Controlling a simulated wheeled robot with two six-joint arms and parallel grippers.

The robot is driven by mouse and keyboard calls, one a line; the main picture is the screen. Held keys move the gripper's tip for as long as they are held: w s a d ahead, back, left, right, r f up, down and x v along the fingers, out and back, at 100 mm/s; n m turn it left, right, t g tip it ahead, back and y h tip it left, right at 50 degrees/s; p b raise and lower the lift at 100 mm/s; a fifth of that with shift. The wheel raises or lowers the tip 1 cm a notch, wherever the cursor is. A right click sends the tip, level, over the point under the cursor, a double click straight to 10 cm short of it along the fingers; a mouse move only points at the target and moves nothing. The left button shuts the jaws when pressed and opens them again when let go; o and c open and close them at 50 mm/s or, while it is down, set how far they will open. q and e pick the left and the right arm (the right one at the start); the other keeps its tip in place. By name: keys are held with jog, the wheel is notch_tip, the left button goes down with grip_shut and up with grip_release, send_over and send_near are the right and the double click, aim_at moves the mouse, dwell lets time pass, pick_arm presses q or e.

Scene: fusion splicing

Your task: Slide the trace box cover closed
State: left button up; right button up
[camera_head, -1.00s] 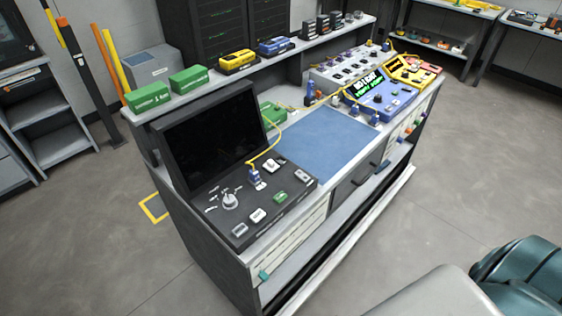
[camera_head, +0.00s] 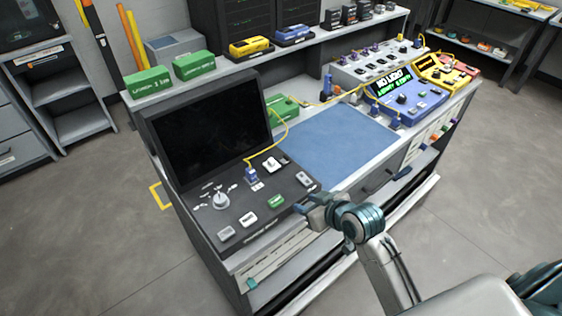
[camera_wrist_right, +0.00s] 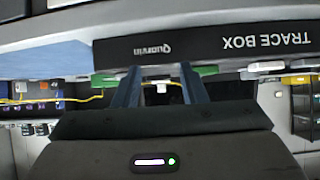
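The trace box (camera_head: 232,243) is the black console at the left end of the bench, with a dark upright screen (camera_head: 208,130) at its back. Its front face, lettered TRACE BOX, shows upside down in the right wrist view (camera_wrist_right: 205,48). Its sloping top carries a knob, small modules and a blue connector (camera_head: 251,175) with a yellow cable. I cannot tell which part is the sliding cover. My right gripper (camera_head: 309,204) is by the box's front right corner, fingers apart and empty; they also show in the right wrist view (camera_wrist_right: 160,82). My left gripper is not in view.
A blue mat (camera_head: 335,145) lies bare to the right of the box. A blue tester (camera_head: 405,98) and a yellow one (camera_head: 440,72) stand farther right. Green boxes (camera_head: 148,82) sit on the shelf behind. A yellow cable (camera_head: 281,136) runs behind the box's right side.

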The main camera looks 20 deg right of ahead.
jog(key=t+y, duration=0.1)
jog(key=t, duration=0.1)
send_near(274, 162)
jog(key=shift+s+d+r+n, duration=0.1)
jog(key=shift+s+d+n, duration=0.05)
jog(key=shift+s, duration=0.25)
jog(key=shift+s+d+r+n, duration=0.1)
jog(key=shift+s+n, duration=0.05)
jog(key=shift+s, duration=0.25)
jog(key=shift+w, duration=0.3)
jog(key=p+x, duration=0.1)
jog(key=x, duration=0.9)
jog(key=shift+w+a+p, duration=0.1)
jog(key=shift+a+p, duration=0.05)
jog(key=shift+p, duration=0.25)
grip_shut()
